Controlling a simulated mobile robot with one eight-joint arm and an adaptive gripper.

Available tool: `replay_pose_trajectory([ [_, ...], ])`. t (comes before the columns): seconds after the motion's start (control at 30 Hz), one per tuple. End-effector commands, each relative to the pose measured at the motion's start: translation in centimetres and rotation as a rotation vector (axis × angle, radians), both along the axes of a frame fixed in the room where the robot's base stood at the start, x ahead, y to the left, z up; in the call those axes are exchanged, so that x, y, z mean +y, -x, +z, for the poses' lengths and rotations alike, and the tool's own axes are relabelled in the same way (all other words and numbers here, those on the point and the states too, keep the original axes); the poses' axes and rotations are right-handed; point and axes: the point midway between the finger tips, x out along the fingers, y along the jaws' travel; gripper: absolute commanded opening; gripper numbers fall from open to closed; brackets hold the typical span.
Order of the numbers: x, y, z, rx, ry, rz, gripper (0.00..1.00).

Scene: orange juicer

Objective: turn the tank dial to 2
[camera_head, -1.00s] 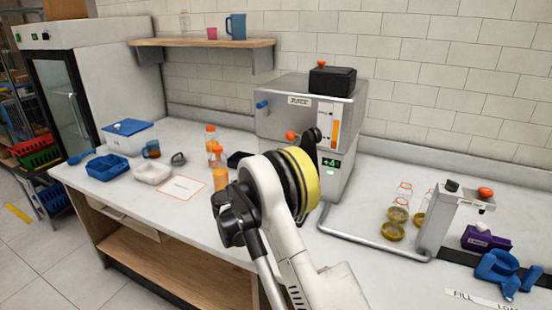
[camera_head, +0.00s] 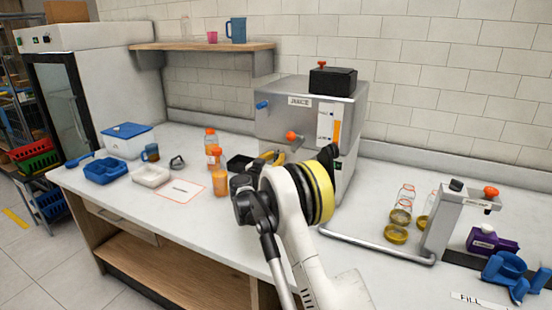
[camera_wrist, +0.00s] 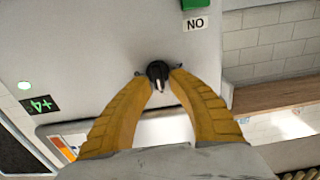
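In the wrist view a small black dial (camera_wrist: 158,70) with a white mark sits on the grey face of the juicer (camera_wrist: 90,45). The white mark points down in that picture. The two yellow-brown fingers of my gripper (camera_wrist: 159,73) flank the dial closely, one on each side; I cannot tell whether they press on it.
An orange knob (camera_head: 291,136) is on the juicer front above my fingers. Orange bottles (camera_head: 220,183) stand left of my arm. A metal rail (camera_head: 380,251) and a press stand (camera_head: 445,220) are at the right.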

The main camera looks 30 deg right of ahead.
Motion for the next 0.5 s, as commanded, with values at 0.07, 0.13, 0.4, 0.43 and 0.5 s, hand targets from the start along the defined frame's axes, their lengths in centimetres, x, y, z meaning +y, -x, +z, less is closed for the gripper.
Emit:
replay_pose_trajectory([
  [0.07,0.00,0.00,-0.01,0.000,0.000,0.000,0.00],
  [0.13,0.00,0.00,-0.01,0.000,0.000,0.000,0.00],
  [0.4,-0.03,0.00,-0.04,0.000,-0.001,0.000,0.00],
  [0.43,-0.03,0.00,-0.04,0.000,-0.001,0.000,0.00],
  [0.5,-0.04,0.00,-0.05,0.001,0.000,0.000,0.00],
])
